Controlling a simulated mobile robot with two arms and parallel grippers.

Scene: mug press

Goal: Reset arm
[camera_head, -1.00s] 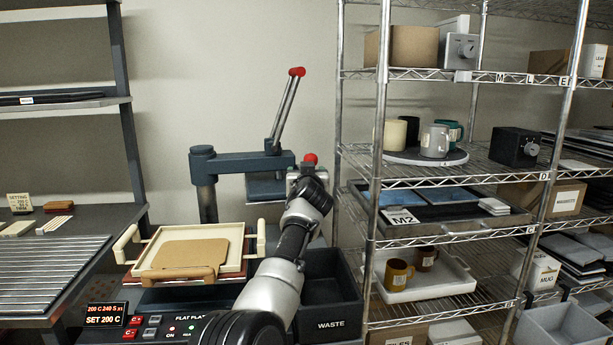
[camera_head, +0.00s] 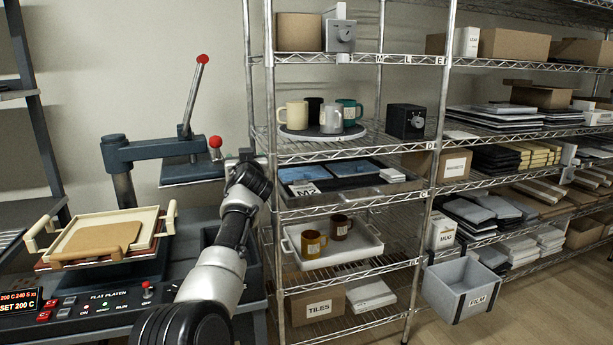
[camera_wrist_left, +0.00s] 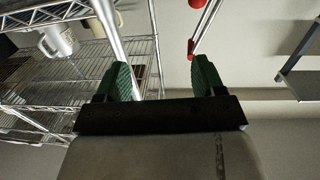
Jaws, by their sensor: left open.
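My left arm reaches up from the bottom of the head view. Its gripper (camera_head: 245,157) is held up between the heat press (camera_head: 150,150) and the wire shelf, just right of the press's lower red knob (camera_head: 215,142). In the left wrist view its two green fingertips (camera_wrist_left: 165,75) stand apart with nothing between them. The fingertips are hard to make out in the head view. My right gripper is not in view.
A beige tray (camera_head: 62,222) with a brown board (camera_head: 103,238) sits left on the press. The wire shelf (camera_head: 345,148) close on the right holds mugs (camera_head: 331,118), trays and boxes. A grey FILM bin (camera_head: 462,292) is at lower right.

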